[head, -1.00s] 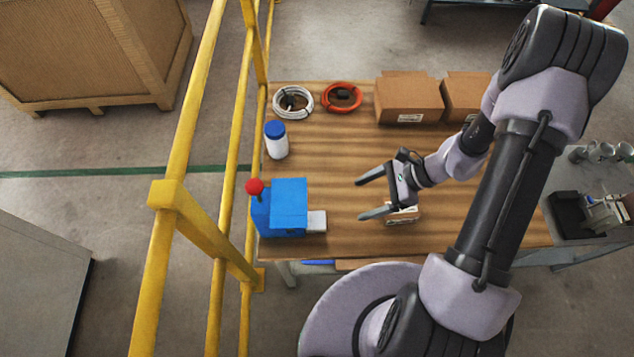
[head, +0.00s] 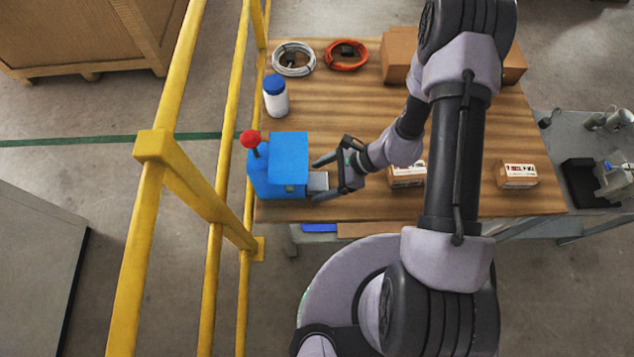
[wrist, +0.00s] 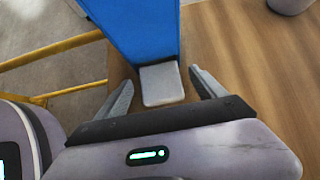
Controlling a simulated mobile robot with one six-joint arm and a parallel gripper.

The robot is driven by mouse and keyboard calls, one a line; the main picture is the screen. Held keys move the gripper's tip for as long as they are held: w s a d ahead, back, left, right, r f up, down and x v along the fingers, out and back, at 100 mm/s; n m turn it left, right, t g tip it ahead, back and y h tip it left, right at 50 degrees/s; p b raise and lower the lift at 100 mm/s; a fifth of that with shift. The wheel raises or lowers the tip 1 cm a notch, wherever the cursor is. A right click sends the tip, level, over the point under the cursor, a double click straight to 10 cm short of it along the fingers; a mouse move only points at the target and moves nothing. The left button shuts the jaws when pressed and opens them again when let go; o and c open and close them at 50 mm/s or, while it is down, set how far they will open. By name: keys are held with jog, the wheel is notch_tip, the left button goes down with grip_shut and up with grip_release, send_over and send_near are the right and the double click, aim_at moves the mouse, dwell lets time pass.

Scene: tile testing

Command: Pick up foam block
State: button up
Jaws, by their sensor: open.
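The light grey foam block (wrist: 161,84) lies against the near side of the blue machine in the wrist view. In the head view the block (head: 318,181) shows at the machine's right side. My gripper (head: 318,180) is open, with one finger on each side of the block. In the wrist view the gripper's fingers (wrist: 162,90) stand apart to the left and right of the block, and neither clearly touches it. The blue machine (head: 289,158) has a red ball knob on top. Whether the block is fully out of the machine cannot be told.
Small printed boxes (head: 516,175) stand on the wooden table (head: 330,110), one partly behind my arm. A white bottle (head: 276,100), a white cable coil (head: 293,58) and an orange coil (head: 346,55) sit at the back. A yellow railing (head: 206,240) runs along the left.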

jog(key=c, duration=1.4)
